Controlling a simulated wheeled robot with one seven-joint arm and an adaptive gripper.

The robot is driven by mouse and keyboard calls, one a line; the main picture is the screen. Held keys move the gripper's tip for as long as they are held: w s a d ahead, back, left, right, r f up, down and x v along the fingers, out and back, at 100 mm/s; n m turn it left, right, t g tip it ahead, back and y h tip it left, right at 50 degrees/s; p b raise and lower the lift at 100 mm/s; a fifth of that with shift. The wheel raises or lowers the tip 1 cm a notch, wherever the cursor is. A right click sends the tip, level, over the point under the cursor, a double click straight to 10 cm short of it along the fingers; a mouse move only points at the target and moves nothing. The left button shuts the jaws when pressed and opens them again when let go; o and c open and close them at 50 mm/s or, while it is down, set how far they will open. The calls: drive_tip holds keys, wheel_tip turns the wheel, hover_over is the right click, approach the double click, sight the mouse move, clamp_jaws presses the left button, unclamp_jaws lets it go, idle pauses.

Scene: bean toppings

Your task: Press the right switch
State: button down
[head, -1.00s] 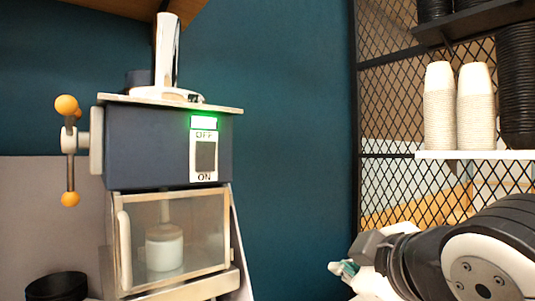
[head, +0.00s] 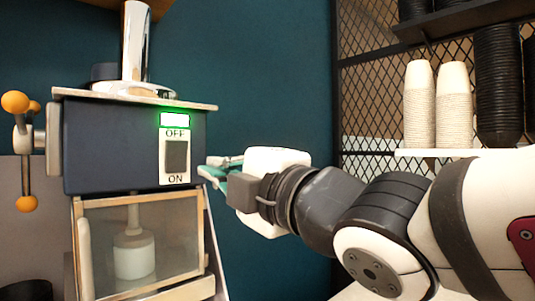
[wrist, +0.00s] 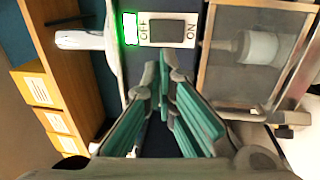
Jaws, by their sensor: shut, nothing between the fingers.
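The switch (head: 176,157) is a dark rocker on a white plate, marked OFF above and ON below, on the right part of the blue machine's (head: 110,145) front. A green light (head: 174,120) glows above it. In the wrist view the switch (wrist: 166,30) lies sideways, just beyond the fingertips. My gripper (head: 206,172), with teal finger pads, is shut and empty, just right of the switch plate in the head view. In the wrist view my gripper (wrist: 163,70) points at the switch plate. I cannot tell whether the tips touch anything.
Below the switch is a glass-fronted chamber (head: 140,245) with a white container (head: 134,255) inside. A lever with orange knobs (head: 15,102) sticks out at the left. Stacked cups (head: 435,105) stand on a shelf at the right, behind my arm.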

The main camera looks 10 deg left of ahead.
sight(176, 150)
drive_tip(key=shift+a, duration=0.1)
drive_tip(key=p+x, duration=0.3)
drive_tip(key=x, duration=1)
drive_tip(key=shift+w+a+p, duration=0.25)
drive_tip(key=shift+w+p, duration=0.05)
drive_tip(key=shift+w+a+r+b, duration=0.25)
drive_tip(key=shift+w+b, duration=0.1)
drive_tip(key=shift+b, duration=0.35)
drive_tip(key=shift+s, duration=0.15)
drive_tip(key=shift+d, duration=0.1)
